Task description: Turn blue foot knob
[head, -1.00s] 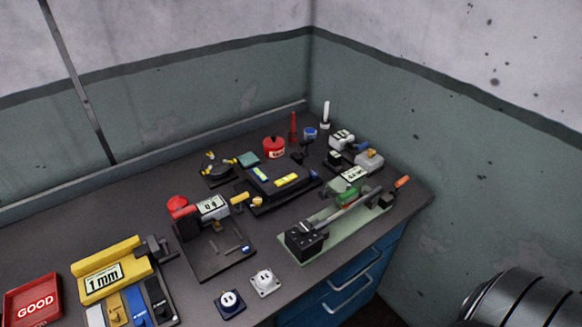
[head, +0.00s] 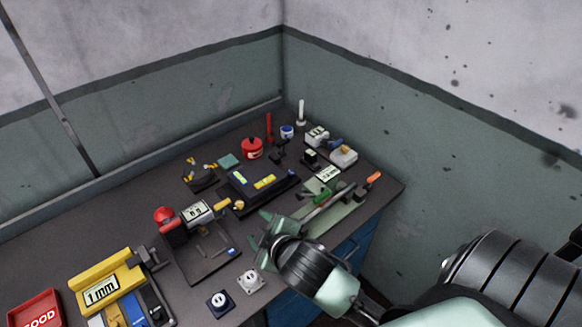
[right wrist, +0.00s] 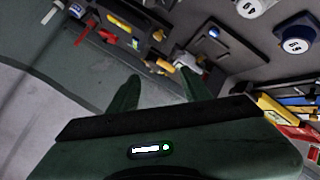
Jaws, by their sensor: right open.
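A small blue knob (head: 231,252) sits at the front right corner of the dark base plate (head: 196,266) of a bench device with a red top and a small display. What looks like the same knob shows in the right wrist view (right wrist: 213,32), beyond the fingers. My right gripper (head: 262,238) is open and empty, over the bench just right of the knob and apart from it. Its two fingers also show spread in the right wrist view (right wrist: 158,76). My left gripper is not in view.
A white socket-like block (head: 250,281) and a dark blue one (head: 220,303) stand in front of the device. A green-based device (head: 340,214) lies behind my right gripper. A yellow gauge marked 1 mm (head: 103,288) stands at the left. The walls meet behind the bench.

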